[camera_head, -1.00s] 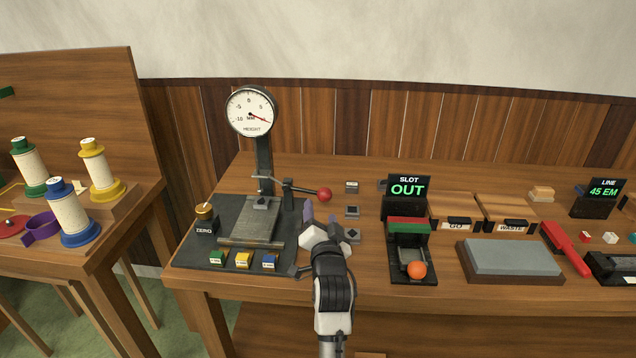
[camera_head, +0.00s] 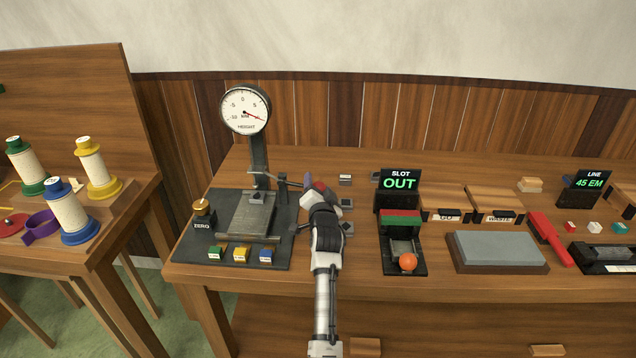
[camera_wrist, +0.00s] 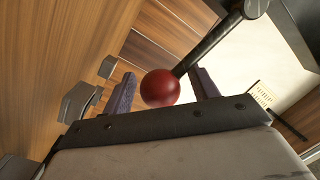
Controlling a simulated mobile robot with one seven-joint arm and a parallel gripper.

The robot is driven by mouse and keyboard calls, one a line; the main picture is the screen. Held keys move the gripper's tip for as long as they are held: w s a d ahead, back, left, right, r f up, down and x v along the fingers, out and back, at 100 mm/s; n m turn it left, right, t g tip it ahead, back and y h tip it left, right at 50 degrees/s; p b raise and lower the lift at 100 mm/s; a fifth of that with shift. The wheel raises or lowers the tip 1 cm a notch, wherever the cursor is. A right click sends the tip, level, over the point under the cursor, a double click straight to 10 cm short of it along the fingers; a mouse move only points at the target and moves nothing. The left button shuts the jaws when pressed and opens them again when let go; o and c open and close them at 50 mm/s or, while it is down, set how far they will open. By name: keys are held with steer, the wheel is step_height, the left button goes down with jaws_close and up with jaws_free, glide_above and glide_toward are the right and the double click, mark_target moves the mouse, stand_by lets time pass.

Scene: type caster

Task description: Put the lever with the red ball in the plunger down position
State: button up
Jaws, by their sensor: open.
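The lever's red ball (camera_wrist: 160,88) shows in the wrist view between the two purple fingers of my gripper (camera_wrist: 165,92), with a gap on both sides. Its dark rod (camera_wrist: 205,50) runs up and to the right from the ball. In the head view, my gripper (camera_head: 314,186) is at the lever's right end, and the red ball (camera_head: 320,186) shows partly behind a finger. The lever arm (camera_head: 275,179) reaches out from the column of the height gauge (camera_head: 246,109), above the metal block (camera_head: 247,215) on the dark base. My gripper is open.
Small coloured blocks (camera_head: 241,254) lie on the base's front edge. The slot device (camera_head: 402,230) with an orange ball stands to the right, then a grey stone block (camera_head: 497,248). Spools (camera_head: 68,212) stand on the left table. Small metal pieces (camera_head: 346,203) lie right of my gripper.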

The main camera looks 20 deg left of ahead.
steer(key=shift+w+a, duration=0.2)
steer(key=shift+w, duration=0.2)
steer(key=c, duration=1.1)
steer(key=shift+f, duration=0.15)
jaws_close()
